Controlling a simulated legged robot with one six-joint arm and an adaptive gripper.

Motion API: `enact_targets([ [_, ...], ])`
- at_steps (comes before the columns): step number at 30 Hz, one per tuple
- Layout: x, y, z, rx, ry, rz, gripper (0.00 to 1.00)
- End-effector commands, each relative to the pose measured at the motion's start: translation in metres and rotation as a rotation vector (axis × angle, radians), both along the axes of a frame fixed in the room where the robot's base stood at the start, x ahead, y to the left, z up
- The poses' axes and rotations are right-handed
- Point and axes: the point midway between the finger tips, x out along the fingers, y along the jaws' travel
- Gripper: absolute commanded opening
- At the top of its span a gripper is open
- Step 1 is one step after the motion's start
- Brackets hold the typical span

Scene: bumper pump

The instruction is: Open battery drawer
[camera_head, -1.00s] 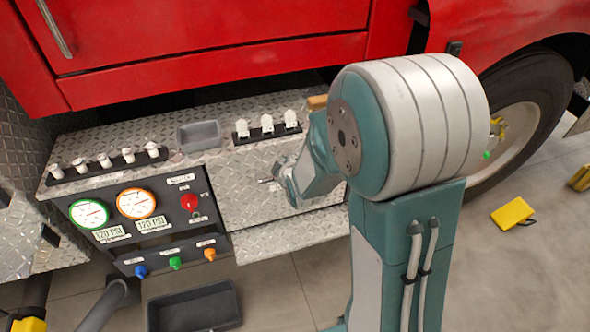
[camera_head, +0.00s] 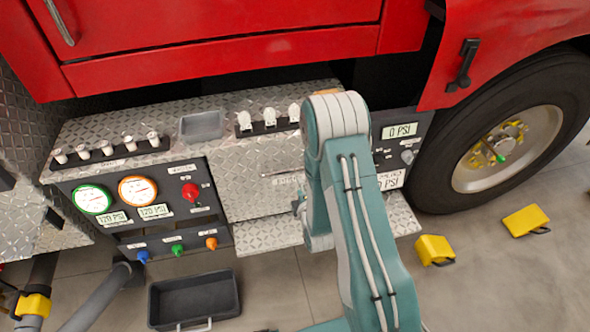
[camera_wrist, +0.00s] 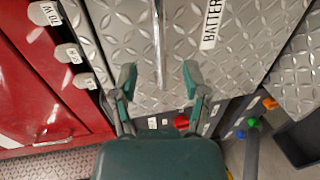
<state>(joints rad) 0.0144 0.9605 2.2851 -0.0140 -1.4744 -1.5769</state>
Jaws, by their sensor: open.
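The battery drawer (camera_head: 245,190) is a diamond-plate metal panel in the bumper, with a thin metal handle (camera_head: 278,174) across its front. It looks shut. In the head view, my gripper (camera_head: 299,205) is small and partly hidden by my arm, just below the handle's right end.
A gauge panel (camera_head: 165,225) with knobs sits left of the drawer. White switches (camera_head: 268,117) and a grey tray (camera_head: 201,126) are on the bumper top. A diamond-plate step (camera_head: 265,236) juts out below. A black bin (camera_head: 195,298) and yellow chocks (camera_head: 434,250) are on the floor.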

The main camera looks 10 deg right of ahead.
Motion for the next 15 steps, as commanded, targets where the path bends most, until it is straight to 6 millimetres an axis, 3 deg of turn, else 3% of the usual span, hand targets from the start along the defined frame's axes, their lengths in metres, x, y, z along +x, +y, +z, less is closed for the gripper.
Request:
enact_targets([
  [9, 0.058, -0.001, -0.012, 0.003, 0.000, -0.001, 0.60],
  [15, 0.082, -0.001, -0.017, 0.003, 0.001, -0.001, 0.60],
])
